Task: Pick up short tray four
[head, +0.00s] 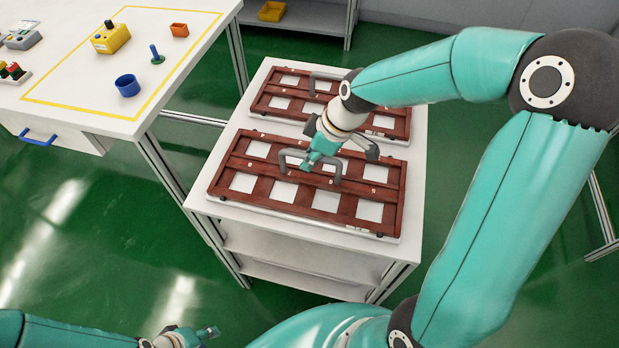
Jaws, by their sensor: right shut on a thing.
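Two dark red-brown trays with square openings lie flat on a white stand. The near tray (254,194) has a grey arched handle (284,160) at its middle. My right gripper (308,163) reaches down over the near tray and is shut on this handle. The gripper hides part of the handle and the tray's middle. The far tray (262,103) lies behind it, with a similar grey handle partly covered by my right arm. I cannot read any number on either tray. My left gripper (207,332) is low at the bottom edge, away from the trays; its jaws are too small to judge.
The white stand (213,203) has shelves below. Green floor is clear between.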

